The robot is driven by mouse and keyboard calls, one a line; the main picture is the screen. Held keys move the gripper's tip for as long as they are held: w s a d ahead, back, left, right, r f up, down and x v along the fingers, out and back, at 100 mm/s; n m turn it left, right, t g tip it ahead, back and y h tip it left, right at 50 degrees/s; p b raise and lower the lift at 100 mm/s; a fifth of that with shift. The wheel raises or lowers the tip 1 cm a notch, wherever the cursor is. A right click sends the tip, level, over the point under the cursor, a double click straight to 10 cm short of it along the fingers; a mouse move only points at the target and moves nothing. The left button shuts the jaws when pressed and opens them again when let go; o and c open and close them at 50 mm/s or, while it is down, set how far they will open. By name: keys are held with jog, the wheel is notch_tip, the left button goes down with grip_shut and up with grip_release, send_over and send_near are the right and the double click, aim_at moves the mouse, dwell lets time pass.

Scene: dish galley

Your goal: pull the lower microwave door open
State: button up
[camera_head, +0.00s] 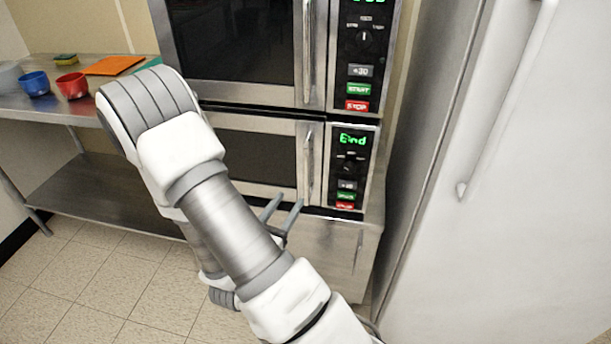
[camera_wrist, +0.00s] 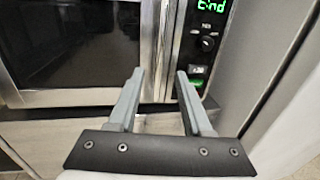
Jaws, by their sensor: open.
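The lower microwave (camera_head: 262,158) sits under a second microwave, with a dark window, a steel frame and a green "End" display. Its door looks shut. Its vertical handle (camera_head: 309,162) runs along the door's right edge, beside the control panel (camera_head: 349,165). My gripper (camera_head: 284,205) is open and empty, in front of and below the handle's lower end. In the wrist view my gripper's two fingers (camera_wrist: 159,80) point at the microwave, with the handle (camera_wrist: 166,50) showing between and beyond the tips. The fingers look apart from the handle. My arm hides the left part of the lower door in the head view.
The upper microwave (camera_head: 235,40) stands directly above. A white fridge (camera_head: 510,180) with a long handle is close on the right. A steel table (camera_head: 60,106) at the left holds bowls and an orange board. Tiled floor (camera_head: 115,290) is clear at lower left.

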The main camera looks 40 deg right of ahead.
aim_at(305, 176)
jog(key=b+x, duration=0.1)
jog(key=x, duration=1)
jog(key=shift+w+d, duration=0.15)
jog(key=shift+d, duration=0.05)
jog(key=shift+c, duration=0.3)
grip_shut()
dwell(0.7)
